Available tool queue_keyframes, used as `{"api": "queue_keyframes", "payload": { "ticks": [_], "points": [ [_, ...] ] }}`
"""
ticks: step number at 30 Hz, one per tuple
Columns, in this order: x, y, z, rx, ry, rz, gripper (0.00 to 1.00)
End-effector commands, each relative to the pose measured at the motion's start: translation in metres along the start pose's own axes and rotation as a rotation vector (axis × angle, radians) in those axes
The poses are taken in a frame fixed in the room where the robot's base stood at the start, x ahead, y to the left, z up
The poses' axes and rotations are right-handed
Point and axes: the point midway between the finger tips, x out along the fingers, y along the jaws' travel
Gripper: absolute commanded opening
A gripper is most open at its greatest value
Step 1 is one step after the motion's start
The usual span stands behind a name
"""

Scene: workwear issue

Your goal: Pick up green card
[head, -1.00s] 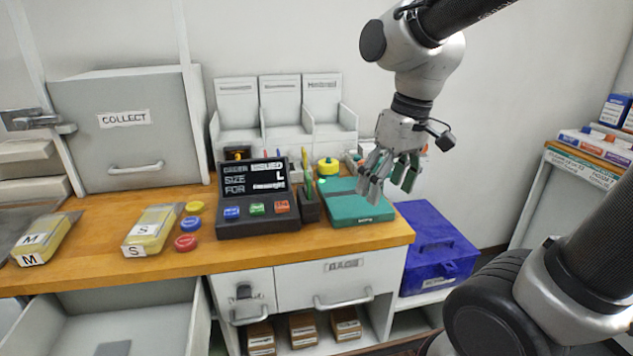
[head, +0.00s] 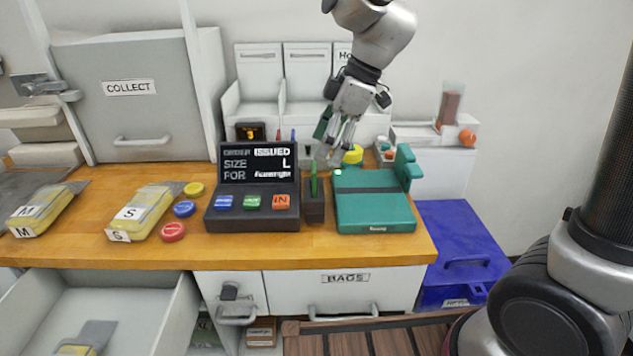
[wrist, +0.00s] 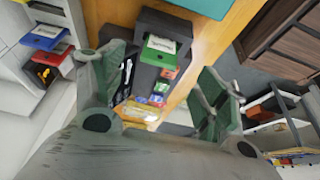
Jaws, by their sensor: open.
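The green card (head: 314,182) stands upright in a narrow dark holder (head: 313,210), between the order terminal and a teal device, and shows nearly edge-on in the head view. In the wrist view, a green card with a white label (wrist: 160,48) sits at the dark holder (wrist: 148,22), between my spread fingers. My gripper (head: 333,152) is open and empty, pointing down above and slightly right of the card in the head view. Its green-padded fingers flank the wrist view (wrist: 164,75). I see no contact with the card.
The dark terminal (head: 253,176) with blue, green and orange keys stands left of the holder. The teal device (head: 375,210) stands close on the right. Yellow packs (head: 146,212) and coloured discs (head: 184,208) lie farther left. White upright dividers (head: 308,75) stand behind.

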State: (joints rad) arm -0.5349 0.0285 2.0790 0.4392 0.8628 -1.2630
Motion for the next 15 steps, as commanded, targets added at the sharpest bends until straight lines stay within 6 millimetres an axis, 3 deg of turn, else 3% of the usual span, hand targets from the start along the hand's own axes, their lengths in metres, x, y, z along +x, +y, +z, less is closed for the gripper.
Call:
{"api": "queue_keyframes", "payload": {
  "ticks": [15],
  "points": [
    [0.069,0.001,-0.001,0.001,-0.002,-0.003,0.73]
  ]
}}
